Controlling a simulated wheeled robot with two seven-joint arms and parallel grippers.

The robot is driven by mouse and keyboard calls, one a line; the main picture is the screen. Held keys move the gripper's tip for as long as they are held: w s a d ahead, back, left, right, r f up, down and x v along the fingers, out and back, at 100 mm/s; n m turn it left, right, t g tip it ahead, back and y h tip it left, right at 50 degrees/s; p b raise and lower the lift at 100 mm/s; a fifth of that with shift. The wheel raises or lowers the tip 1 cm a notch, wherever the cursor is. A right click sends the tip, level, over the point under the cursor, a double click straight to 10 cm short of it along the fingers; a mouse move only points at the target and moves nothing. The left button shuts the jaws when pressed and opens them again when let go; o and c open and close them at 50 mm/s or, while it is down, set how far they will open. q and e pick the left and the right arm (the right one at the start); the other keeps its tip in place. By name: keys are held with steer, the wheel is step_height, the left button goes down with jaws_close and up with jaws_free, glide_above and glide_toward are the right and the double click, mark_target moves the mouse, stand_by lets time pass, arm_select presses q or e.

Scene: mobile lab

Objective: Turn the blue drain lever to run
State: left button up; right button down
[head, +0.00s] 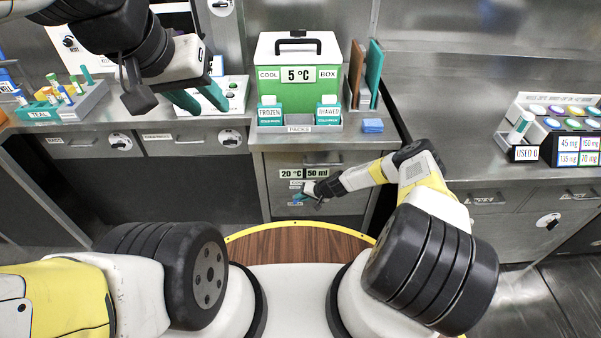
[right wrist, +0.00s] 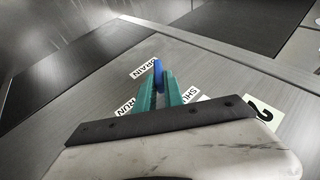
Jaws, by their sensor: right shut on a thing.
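The blue drain lever (right wrist: 159,72) shows in the right wrist view on a grey metal cabinet front, between the teal fingertips of my right gripper (right wrist: 161,85). Its visible end points up beside the DRAIN label (right wrist: 145,71); the rest is hidden by the fingers. The RUN label (right wrist: 124,106) is left of the fingers and the SHUT label (right wrist: 188,96) is right, partly covered. In the head view my right gripper (head: 299,199) is low at the cabinet front, shut on the lever. My left gripper (head: 200,99) is raised at the upper left, its fingers apart and empty.
A green cool box (head: 299,99) stands on the counter above the cabinet, with a 20 °C / 50 ml sign (head: 303,173) below it. A teal rack (head: 40,110) of tubes is at left. A blue block (head: 372,125) lies right of the box.

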steer(key=shift+s+f, duration=0.1)
steer(key=c, duration=1.4)
jaws_free()
steer(key=shift+c, duration=0.2)
steer(key=v, duration=0.7)
steer(key=shift+d+r, duration=0.2)
steer(key=shift+r, duration=0.15)
steer(key=shift+s, duration=0.1)
